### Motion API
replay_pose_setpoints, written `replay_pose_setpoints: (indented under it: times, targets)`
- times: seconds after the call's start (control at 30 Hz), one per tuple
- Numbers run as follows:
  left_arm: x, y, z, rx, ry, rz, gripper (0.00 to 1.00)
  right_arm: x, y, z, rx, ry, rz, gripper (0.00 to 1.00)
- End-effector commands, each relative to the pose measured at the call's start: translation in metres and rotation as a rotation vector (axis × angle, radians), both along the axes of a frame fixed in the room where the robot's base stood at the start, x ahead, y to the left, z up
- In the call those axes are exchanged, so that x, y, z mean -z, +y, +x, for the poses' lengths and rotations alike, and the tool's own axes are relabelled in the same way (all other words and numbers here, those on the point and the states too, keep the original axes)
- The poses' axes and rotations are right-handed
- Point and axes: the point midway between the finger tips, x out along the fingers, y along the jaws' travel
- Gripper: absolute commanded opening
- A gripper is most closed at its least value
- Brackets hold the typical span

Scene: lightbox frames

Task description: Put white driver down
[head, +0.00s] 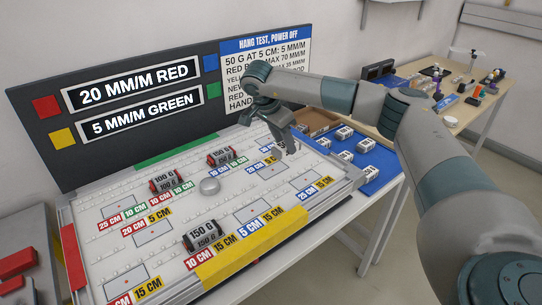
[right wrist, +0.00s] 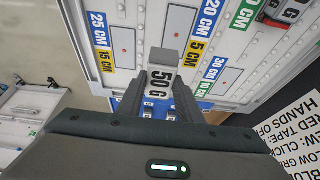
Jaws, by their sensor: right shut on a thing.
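My right gripper (head: 284,142) hangs over the right part of the white pegboard tray (head: 118,192). In the right wrist view the gripper (right wrist: 160,84) is shut on a white-labelled block marked 50 G (right wrist: 158,86), with a grey top. The block is held above the board, near the 5 CM and 20 CM labels; I cannot tell the exact gap. In the head view the fingers mostly hide it. I cannot make out any white screwdriver; the white-labelled block is what I hold. My left gripper is not in view.
A blue mat (head: 382,159) with several white blocks lies to the right. A dark sign panel (head: 110,75) stands behind. A farther table (head: 462,112) holds small items.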

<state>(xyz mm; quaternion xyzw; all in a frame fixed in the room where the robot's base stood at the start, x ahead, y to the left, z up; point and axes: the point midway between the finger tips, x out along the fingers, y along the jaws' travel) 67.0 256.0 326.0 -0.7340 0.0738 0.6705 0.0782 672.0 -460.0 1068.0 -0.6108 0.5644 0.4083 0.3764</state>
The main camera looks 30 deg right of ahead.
Motion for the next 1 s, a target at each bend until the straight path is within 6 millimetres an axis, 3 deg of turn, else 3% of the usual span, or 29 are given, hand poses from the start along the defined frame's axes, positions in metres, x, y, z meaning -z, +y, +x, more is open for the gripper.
replay_pose_setpoints:
  times: [0.1,0.3,0.73,1.0]
  targets:
    - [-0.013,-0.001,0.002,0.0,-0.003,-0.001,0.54,0.01,0.02,0.009,-0.001,0.003,0.001,0.1]
    - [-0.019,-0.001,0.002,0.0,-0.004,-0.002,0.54,0.023,0.036,0.018,0.001,0.0,0.0,0.1]
    - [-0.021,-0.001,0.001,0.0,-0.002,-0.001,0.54,0.027,0.037,0.018,0.001,0.001,0.0,0.1]
    - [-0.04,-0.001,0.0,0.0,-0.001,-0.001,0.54,0.055,0.037,0.017,0.002,0.004,0.0,0.1]
